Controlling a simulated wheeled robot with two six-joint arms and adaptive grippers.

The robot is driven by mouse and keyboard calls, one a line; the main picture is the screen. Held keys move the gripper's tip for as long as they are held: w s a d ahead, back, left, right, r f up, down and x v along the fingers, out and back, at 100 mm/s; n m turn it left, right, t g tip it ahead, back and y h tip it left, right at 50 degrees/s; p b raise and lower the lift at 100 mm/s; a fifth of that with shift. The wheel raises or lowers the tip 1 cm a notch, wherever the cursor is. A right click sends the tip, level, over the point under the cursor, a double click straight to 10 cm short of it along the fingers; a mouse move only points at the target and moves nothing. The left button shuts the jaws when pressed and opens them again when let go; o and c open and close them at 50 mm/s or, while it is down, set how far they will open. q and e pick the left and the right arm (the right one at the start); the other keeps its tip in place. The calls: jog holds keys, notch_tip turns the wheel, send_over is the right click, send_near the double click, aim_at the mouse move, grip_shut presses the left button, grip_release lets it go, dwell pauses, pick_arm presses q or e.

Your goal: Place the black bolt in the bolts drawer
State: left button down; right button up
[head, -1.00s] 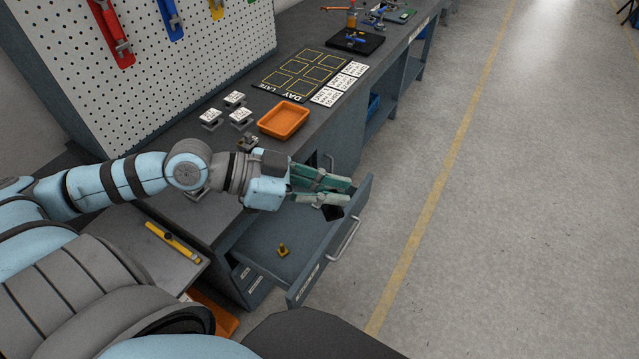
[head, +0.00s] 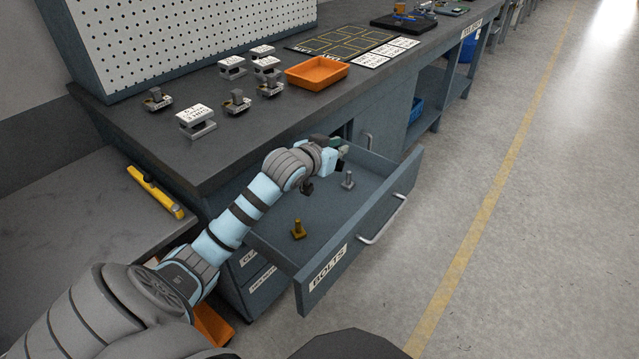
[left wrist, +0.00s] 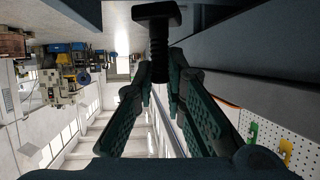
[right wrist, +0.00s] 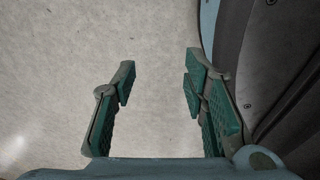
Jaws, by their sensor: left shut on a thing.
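The black bolt (left wrist: 158,35) shows large in the left wrist view, its wide head across the top and its threaded shank between the fingertips. My left gripper (left wrist: 160,78) is shut on that shank. In the head view my left gripper (head: 338,148) is over the back part of the open drawer marked BOLTS (head: 330,268); I cannot clearly make out the black bolt there. A yellow bolt (head: 298,230) and a grey bolt (head: 347,181) stand inside the drawer. My right gripper (right wrist: 158,80) is open and empty above bare floor in the right wrist view.
The workbench above the drawer carries an orange tray (head: 317,73) and several small labelled blocks (head: 196,121). A yellow tool (head: 155,191) lies on the lower surface at the left. Closed drawers (head: 262,280) sit below the open one. The floor to the right is clear.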

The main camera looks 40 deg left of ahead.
pick_arm(q)
notch_tip(320, 180, down, 17)
jog(key=b, duration=0.7)
jog(key=shift+b, duration=0.3)
jog(key=c, duration=1.6)
grip_release()
jog(key=shift+c, duration=0.2)
pick_arm(e)
jog(key=w+a+f+m+t, duration=0.1)
jog(key=w+a, duration=0.3)
jog(key=w, duration=0.8)
jog(key=shift+w+f+t+y, duration=0.15)
jog(key=shift+w+t+y, duration=0.05)
jog(key=shift+t+y, duration=0.25)
pick_arm(q)
jog(key=shift+s+r+p, duration=0.15)
jog(key=shift+r+p, duration=0.05)
jog(key=shift+p, duration=0.1)
jog(key=p+v, duration=0.4)
jog(key=v, duration=0.3)
jog(key=shift+r, duration=0.15)
jog(key=shift+s, duration=0.15)
pick_arm(e)
jog(key=s+d, duration=0.2)
jog(key=s, duration=0.4)
jog(key=shift+s+d+f+g, duration=0.2)
jog(key=shift+s+f+g, duration=0.15)
jog(key=shift+g, duration=0.1)
